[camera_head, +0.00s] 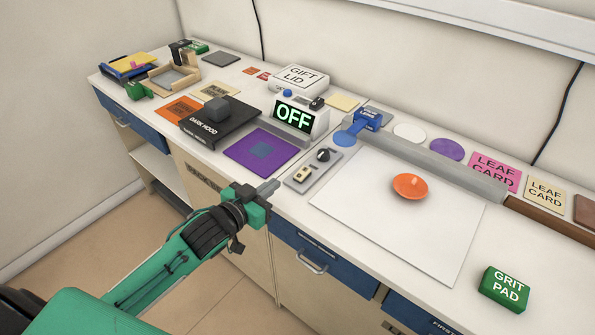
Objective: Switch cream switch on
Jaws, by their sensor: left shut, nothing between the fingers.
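The cream switch (302,174) is a small cream toggle on a grey panel (294,187) near the front edge of the bench, with a black knob (323,155) behind it to the right. A white display box (318,127) behind the panel reads "OFF" in green letters. My left gripper (273,186) comes in from the lower left. Its fingers are shut and empty, just left of the panel and apart from the switch. My right gripper is not in view.
A purple mat (249,163) lies left of the panel. A white sheet (365,218) with an orange dish (410,186) lies to the right. A green grit pad (506,288) sits near the front edge. Boxes and trays crowd the left end.

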